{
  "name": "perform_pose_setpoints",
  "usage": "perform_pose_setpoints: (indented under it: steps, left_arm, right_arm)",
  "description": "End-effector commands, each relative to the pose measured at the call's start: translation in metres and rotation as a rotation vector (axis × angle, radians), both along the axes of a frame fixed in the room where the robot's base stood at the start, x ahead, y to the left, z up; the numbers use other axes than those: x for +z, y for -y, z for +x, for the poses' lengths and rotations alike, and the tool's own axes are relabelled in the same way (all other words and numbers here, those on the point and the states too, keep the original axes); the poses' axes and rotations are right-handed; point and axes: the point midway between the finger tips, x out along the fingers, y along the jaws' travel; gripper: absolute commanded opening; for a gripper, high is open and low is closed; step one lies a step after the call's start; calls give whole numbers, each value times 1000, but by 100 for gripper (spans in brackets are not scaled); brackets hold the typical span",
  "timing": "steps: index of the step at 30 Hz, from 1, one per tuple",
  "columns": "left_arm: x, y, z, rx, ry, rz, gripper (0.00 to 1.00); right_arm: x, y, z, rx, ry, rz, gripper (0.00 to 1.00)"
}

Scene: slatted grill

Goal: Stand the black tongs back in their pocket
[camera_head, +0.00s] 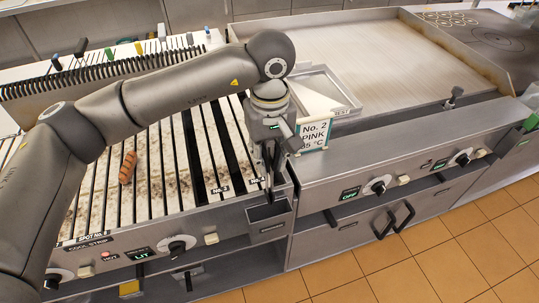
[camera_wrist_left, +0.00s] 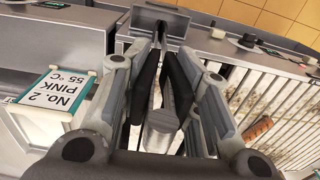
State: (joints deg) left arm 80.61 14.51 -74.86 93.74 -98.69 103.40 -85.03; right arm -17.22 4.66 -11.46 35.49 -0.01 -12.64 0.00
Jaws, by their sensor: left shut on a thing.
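My left gripper (camera_head: 268,165) points down at the front right corner of the slatted grill. It is shut on the tongs (camera_head: 270,183), which hang below it as thin dark legs. In the left wrist view the tongs (camera_wrist_left: 160,128) show as a grey piece between the two dark finger pads (camera_wrist_left: 162,90). The pocket (camera_head: 268,213) is a small metal box on the grill's front, just under the tongs. It also shows at the top of the left wrist view (camera_wrist_left: 160,17). I cannot tell whether the tips are inside its mouth. My right gripper is not in view.
A sausage (camera_head: 128,167) lies on the slatted grill (camera_head: 165,165). A sign reading "No. 2 PINK 55 °C" (camera_head: 314,134) stands right beside the gripper. A tray (camera_head: 322,92) and a flat griddle (camera_head: 375,55) lie behind. Knobs (camera_head: 378,187) stick out in front.

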Motion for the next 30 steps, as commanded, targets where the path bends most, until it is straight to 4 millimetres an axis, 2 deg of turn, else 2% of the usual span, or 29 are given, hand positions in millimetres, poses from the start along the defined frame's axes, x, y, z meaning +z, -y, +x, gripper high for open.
perform_pose_setpoints:
  steps: [1,3,30]
  left_arm:
    - [-9,0,0,0,1,0,0]
    - [-15,0,0,0,1,-1,0]
    - [-96,0,0,0,1,0,0]
  right_arm:
    - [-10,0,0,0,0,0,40]
    - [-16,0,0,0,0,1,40]
    - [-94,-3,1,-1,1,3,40]
